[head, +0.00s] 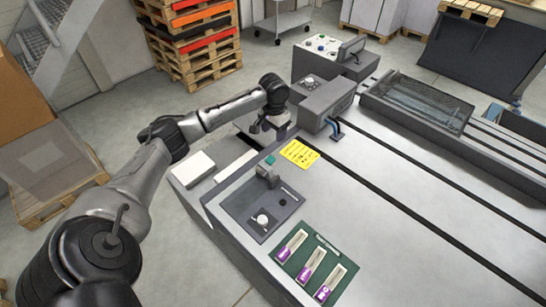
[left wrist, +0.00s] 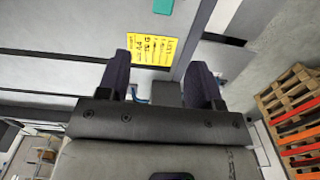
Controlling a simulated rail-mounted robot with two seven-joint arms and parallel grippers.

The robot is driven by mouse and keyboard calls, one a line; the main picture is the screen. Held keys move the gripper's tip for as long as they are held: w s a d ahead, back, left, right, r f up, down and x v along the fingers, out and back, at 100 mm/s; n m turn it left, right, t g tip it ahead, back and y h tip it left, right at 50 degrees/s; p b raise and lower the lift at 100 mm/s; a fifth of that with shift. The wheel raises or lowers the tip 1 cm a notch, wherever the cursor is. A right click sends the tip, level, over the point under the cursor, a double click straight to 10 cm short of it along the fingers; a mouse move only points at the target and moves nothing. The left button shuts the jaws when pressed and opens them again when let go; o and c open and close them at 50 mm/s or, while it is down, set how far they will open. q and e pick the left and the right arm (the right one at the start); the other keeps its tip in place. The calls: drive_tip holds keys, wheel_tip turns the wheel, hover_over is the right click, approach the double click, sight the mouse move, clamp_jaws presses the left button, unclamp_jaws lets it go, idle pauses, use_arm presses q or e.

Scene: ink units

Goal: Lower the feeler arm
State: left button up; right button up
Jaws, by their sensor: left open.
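My left gripper (head: 268,127) is over the left end of the long grey machine, just left of a grey box-shaped unit (head: 326,103). In the left wrist view its two dark fingers (left wrist: 158,72) are spread apart, and a small grey part with a blue edge (left wrist: 166,93) shows in the gap behind them; I cannot tell whether they touch it. I cannot clearly make out the feeler arm. A small grey upright piece (head: 267,175) stands on the dark panel (head: 240,204) beside a white knob (head: 262,220). My right gripper is not in view.
A yellow note (head: 299,154) lies on the machine, and it also shows in the left wrist view (left wrist: 152,48). A green board (head: 334,276) with several purple-ended cards is at the front. A button console (head: 322,46) stands behind. Stacked pallets (head: 196,58) are on the floor.

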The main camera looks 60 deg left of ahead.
sight(268, 170)
use_arm(q)
drive_tip(key=f+b, duration=0.1)
drive_tip(key=f, duration=1.2)
drive_tip(key=shift+a+f, duration=0.15)
drive_tip(key=shift+a, duration=0.05)
drive_tip(key=shift+c, duration=0.3)
clamp_jaws()
